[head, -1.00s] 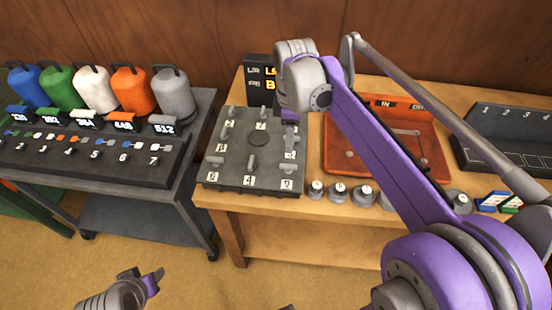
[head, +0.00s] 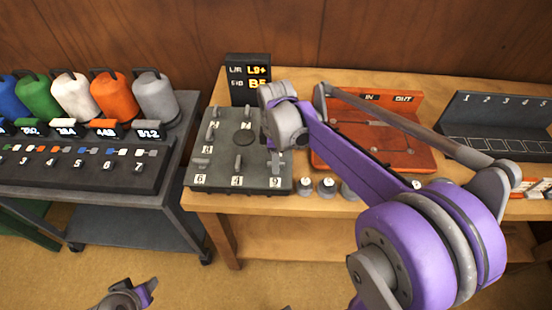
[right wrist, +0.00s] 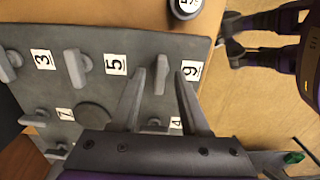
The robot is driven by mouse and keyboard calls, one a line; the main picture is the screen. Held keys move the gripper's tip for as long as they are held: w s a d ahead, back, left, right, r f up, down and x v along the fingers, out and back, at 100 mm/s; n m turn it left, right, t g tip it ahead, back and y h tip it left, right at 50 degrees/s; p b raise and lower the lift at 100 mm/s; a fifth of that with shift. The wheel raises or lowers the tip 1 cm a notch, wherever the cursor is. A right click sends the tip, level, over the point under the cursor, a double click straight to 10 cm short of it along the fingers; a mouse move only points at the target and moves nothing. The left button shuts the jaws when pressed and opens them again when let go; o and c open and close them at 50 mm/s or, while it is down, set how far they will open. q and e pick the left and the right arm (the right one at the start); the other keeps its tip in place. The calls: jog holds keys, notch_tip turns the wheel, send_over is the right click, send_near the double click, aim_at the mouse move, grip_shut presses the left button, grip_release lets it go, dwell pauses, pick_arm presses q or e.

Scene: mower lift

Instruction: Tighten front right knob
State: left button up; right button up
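The grey knob plate (head: 222,180) lies on the wooden table, with several lever knobs beside number labels. Its front right knob, labelled 9, shows in the right wrist view (right wrist: 160,75), standing between my right gripper's fingers. My right gripper (right wrist: 161,80) is open, with a gap visible on either side of the knob. In the head view my right gripper (head: 274,158) is over the plate's right side and hides most of that knob. My left gripper (head: 145,288) is low, in front of the table, open and empty. It also shows in the right wrist view (right wrist: 236,36).
A black display (head: 248,78) behind the plate reads L9+ and B5. Round weights (head: 326,187) stand right of the plate. An orange tray (head: 400,160) and a dark numbered rack (head: 490,143) are farther right. A dark cart (head: 100,180) with coloured canisters stands left.

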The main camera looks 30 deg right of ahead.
grip_shut()
jog(key=shift+m, duration=0.4)
jog(key=m, duration=0.3)
jog(key=shift+m+b, duration=0.3)
jog(key=shift+m, duration=0.1)
jog(key=m, duration=0.9)
jog(key=shift+b, duration=0.35)
jog(key=shift+m, duration=2.3)
jog(key=shift+o, duration=0.4)
grip_release()
